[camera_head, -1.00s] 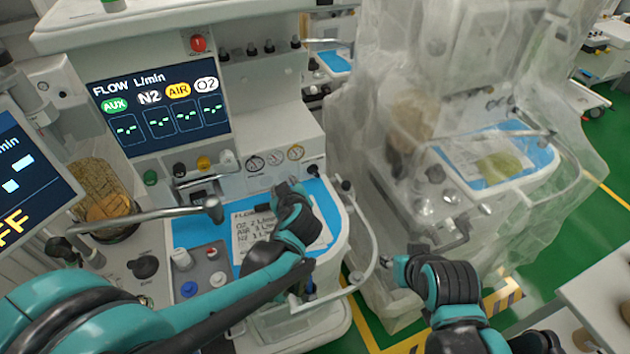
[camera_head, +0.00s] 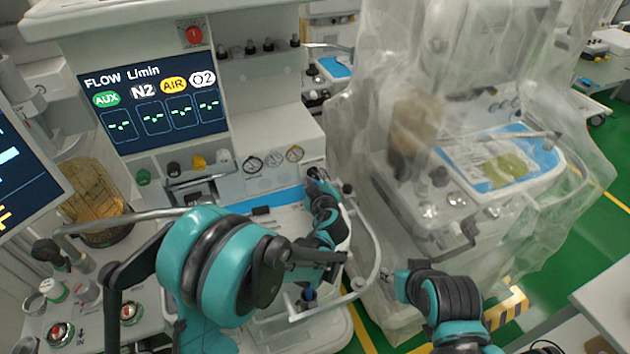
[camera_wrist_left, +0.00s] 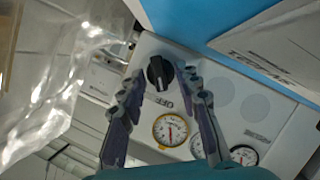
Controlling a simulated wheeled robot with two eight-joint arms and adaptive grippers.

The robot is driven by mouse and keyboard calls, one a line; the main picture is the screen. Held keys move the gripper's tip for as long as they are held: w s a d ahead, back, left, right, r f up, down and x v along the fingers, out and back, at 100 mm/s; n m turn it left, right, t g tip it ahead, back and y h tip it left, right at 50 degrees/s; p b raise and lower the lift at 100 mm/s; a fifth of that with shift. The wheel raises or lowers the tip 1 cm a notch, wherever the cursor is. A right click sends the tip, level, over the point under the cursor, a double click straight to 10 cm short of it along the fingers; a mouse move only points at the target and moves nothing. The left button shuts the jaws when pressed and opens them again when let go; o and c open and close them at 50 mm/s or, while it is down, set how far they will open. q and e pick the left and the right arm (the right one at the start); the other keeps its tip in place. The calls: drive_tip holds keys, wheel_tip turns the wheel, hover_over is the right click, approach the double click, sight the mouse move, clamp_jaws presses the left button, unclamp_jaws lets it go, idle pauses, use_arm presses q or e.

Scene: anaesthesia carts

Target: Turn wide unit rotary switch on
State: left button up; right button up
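The rotary switch, a black knob (camera_wrist_left: 158,73) on the white panel, shows in the left wrist view with OFF lettering beside it. My left gripper (camera_wrist_left: 163,84) is open, with one finger to each side of the knob in that view. I cannot tell whether the fingers touch it. In the head view my left gripper (camera_head: 316,178) is at the right end of the wide unit's front panel, right of the gauges, and largely covers the knob. My right gripper (camera_head: 388,278) is lower right, away from the panel; its finger opening is unclear.
Round gauges (camera_head: 274,160) lie left of the knob. The flow screen (camera_head: 153,98) shows dashes. A curved rail (camera_head: 374,250) rounds the worktop's right corner. A plastic-covered cart (camera_head: 455,205) stands close on the right.

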use_arm(q)
drive_tip(key=shift+w, duration=0.15)
clamp_jaws()
